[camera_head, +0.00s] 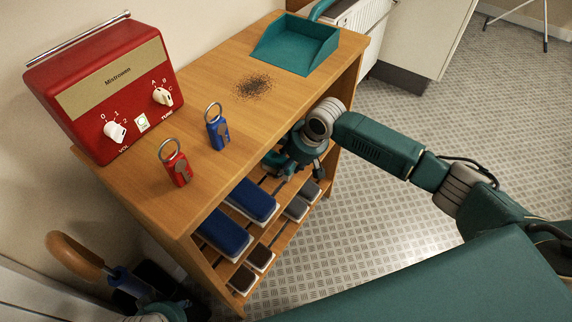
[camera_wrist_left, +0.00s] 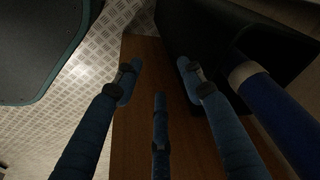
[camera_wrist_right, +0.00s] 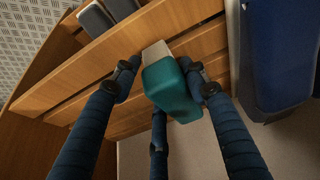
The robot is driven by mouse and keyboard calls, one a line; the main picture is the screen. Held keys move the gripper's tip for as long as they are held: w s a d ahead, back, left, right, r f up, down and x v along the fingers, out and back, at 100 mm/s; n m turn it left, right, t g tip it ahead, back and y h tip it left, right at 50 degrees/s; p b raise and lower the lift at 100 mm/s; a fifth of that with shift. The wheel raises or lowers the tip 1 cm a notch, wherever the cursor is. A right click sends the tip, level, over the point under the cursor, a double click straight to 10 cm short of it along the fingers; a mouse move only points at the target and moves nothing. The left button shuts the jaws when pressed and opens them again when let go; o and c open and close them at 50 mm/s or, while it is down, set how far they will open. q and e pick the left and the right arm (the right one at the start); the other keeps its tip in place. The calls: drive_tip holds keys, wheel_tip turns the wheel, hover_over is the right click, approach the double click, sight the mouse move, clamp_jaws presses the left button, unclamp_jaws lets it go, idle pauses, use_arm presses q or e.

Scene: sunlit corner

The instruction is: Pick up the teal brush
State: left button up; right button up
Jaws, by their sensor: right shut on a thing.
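The teal brush (camera_wrist_right: 172,92), a rounded teal block with a pale underside, is between the fingers of my right gripper (camera_wrist_right: 165,82) in the right wrist view. My right gripper (camera_head: 306,160) is shut on it at the shelf's open side, just under the top, in the head view. There the arm and fingers largely hide the brush. My left gripper (camera_wrist_left: 156,78) is open and empty in the left wrist view. In the head view only a bit of my left arm shows at the bottom left edge.
Slatted shelves hold blue brushes (camera_head: 252,199) and grey and brown ones. On the wooden top (camera_head: 215,85) are a red radio (camera_head: 105,85), red (camera_head: 176,165) and blue (camera_head: 217,130) key tags, dark crumbs and a teal dustpan (camera_head: 296,45). A wooden handle (camera_head: 75,254) stands lower left.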

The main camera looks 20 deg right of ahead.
use_arm(q)
drive_tip(key=s+f+p, duration=0.2)
drive_tip(key=s+f, duration=0.1)
drive_tip(key=f, duration=0.7)
drive_tip(key=shift+f+g+p, duration=0.2)
drive_tip(key=shift+g+p, duration=0.2)
use_arm(e)
drive_tip(key=s+d, duration=1.1)
drive_tip(key=s, duration=0.3)
use_arm(q)
drive_tip(key=shift+a, duration=0.1)
use_arm(e)
drive_tip(key=shift+s, duration=0.1)
drive_tip(key=o, duration=0.7)
drive_tip(key=c, duration=0.4)
use_arm(q)
drive_tip(key=shift+s, duration=0.1)
use_arm(e)
drive_tip(key=shift+c, duration=0.4)
